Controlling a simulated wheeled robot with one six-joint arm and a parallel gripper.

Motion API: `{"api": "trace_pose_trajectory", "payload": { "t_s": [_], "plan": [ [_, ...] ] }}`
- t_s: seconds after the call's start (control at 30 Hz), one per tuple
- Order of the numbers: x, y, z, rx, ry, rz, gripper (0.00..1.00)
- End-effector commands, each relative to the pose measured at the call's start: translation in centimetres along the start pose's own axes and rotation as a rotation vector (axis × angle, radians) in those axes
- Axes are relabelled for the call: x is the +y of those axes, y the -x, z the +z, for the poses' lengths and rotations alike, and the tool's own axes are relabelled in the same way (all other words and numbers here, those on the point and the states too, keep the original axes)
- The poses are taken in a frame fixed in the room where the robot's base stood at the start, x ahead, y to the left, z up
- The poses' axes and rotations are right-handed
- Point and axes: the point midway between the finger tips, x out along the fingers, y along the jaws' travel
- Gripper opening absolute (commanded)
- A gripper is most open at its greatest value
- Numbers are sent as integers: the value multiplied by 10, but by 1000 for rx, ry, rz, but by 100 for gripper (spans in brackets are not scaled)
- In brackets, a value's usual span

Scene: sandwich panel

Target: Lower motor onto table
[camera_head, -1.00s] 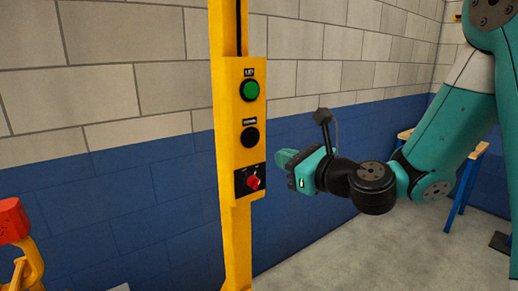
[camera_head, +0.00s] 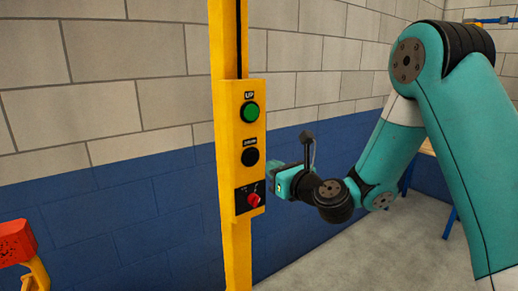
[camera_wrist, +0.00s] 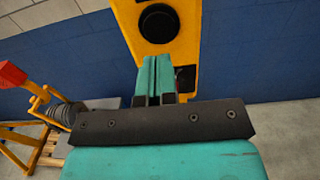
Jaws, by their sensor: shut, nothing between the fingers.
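A yellow control box (camera_head: 228,150) on a yellow post carries a green button marked UP (camera_head: 250,112), a black button below it (camera_head: 250,157) and a red knob (camera_head: 253,200) on a black plate. My gripper (camera_head: 270,181) is just right of the box, between black button and red knob height. In the wrist view its fingers (camera_wrist: 153,62) are shut and empty, pointing toward the box just below the black button (camera_wrist: 158,23). Contact cannot be told. A grey ribbed cylinder (camera_wrist: 66,114), possibly the motor, is at the left there, partly hidden.
A red block on a yellow frame (camera_head: 16,242) stands at the lower left. In the wrist view, a wooden stand (camera_wrist: 48,150) is near the ribbed cylinder. A bench with blue legs (camera_head: 449,222) is behind my arm. Grey floor (camera_head: 345,262) is open at the lower middle.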

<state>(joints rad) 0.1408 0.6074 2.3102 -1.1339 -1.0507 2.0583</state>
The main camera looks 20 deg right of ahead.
Motion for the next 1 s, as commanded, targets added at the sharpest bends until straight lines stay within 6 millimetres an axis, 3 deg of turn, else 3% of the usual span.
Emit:
{"api": "trace_pose_trajectory", "payload": {
  "t_s": [0.03,0.2,0.4,1.0],
  "plan": [
    [1,-12,8,2,0,4,0],
    [2,-41,6,1,1,4,0],
    [1,-61,3,1,0,2,0],
    [0,-71,3,2,0,0,0]
  ]
}}
